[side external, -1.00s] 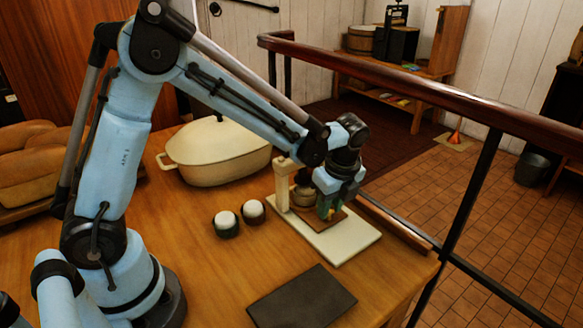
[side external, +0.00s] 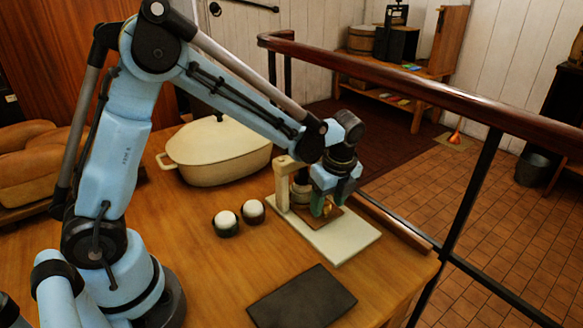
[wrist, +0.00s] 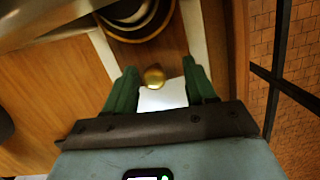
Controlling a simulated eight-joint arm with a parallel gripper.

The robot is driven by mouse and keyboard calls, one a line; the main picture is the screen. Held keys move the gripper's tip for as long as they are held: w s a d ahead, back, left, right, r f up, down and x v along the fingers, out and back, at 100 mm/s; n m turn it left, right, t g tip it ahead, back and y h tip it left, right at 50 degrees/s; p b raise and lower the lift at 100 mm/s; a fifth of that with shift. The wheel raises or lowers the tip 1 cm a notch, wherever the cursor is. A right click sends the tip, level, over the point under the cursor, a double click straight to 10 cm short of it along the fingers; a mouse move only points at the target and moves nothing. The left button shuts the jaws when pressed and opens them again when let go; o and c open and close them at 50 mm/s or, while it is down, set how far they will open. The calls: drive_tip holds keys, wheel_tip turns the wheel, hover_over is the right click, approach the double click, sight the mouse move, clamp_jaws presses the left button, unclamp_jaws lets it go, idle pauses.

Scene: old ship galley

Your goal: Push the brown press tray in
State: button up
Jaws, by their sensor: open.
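The brown press tray (side external: 324,222) sits low at the front of a cream press (side external: 283,190) with a pale base board (side external: 345,240). Its brown surface also shows in the wrist view (wrist: 172,58), below the round dark press part. A small brass knob (wrist: 154,76) shows between my fingertips in the wrist view. My gripper (side external: 325,208) is over the tray's front, pointing down. Its two green fingers are open, one on each side of the knob (wrist: 160,80), with a gap visible on both sides. The fingers partly hide the tray in the side view.
Two small dark cups with white tops (side external: 239,218) stand left of the press. A cream lidded pot (side external: 218,150) is behind them. A dark flat slab (side external: 302,297) lies in front. A wooden rail (side external: 395,222) runs along the table's right edge.

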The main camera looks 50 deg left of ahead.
drive_tip(key=a, duration=0.1)
drive_tip(key=s+a+n, duration=0.1)
drive_tip(key=a, duration=0.1)
drive_tip(key=shift+a+r, duration=0.1)
drive_tip(key=shift+a, duration=0.15)
wheel_tip(320, 180, up, 7)
drive_tip(key=shift+w+d, duration=0.15)
drive_tip(key=shift+w, duration=0.05)
drive_tip(key=s+d+r+n+t+h, duration=0.2)
drive_tip(key=s+n+t, duration=0.4)
drive_tip(key=s+n, duration=0.6)
drive_tip(key=r+n, duration=0.1)
drive_tip(key=n, duration=0.5)
drive_tip(key=shift+r+t, duration=0.15)
drive_tip(key=shift+t, duration=0.25)
